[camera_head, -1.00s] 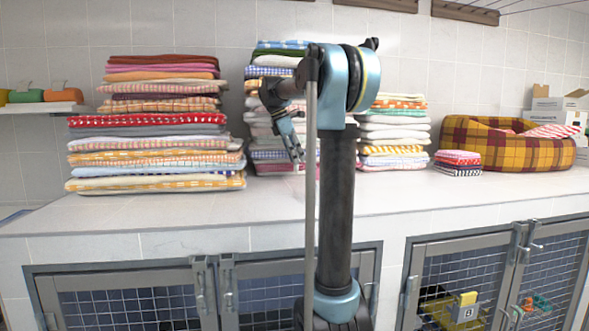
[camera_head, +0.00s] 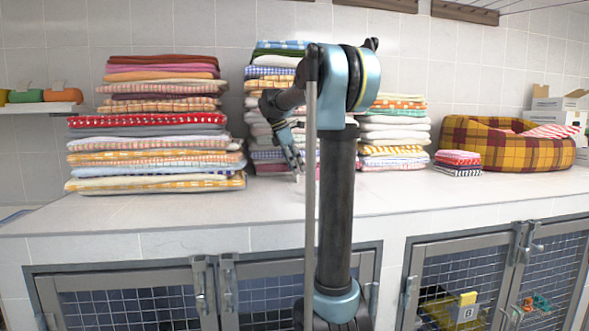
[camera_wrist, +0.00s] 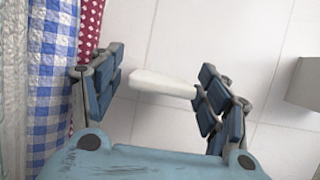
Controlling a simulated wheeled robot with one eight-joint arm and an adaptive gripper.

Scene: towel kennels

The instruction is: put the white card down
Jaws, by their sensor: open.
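The white card (camera_wrist: 163,84) shows in the wrist view as a narrow pale strip between the fingers of my gripper (camera_wrist: 160,85). Its right end is at the right finger pads, and a gap shows between its left end and the left finger. The fingers are spread apart. Whether the card touches the tiled counter beneath cannot be told. In the head view my gripper (camera_head: 297,168) points down close above the counter (camera_head: 200,212), in front of the middle towel stack. The card is too small to make out clearly there.
Towel stacks stand left (camera_head: 155,130), behind the gripper (camera_head: 268,155) and right (camera_head: 395,135). In the wrist view, blue checked cloth (camera_wrist: 50,60) lies close to the left finger. A plaid pet bed (camera_head: 510,150) is far right. The counter's front strip is clear.

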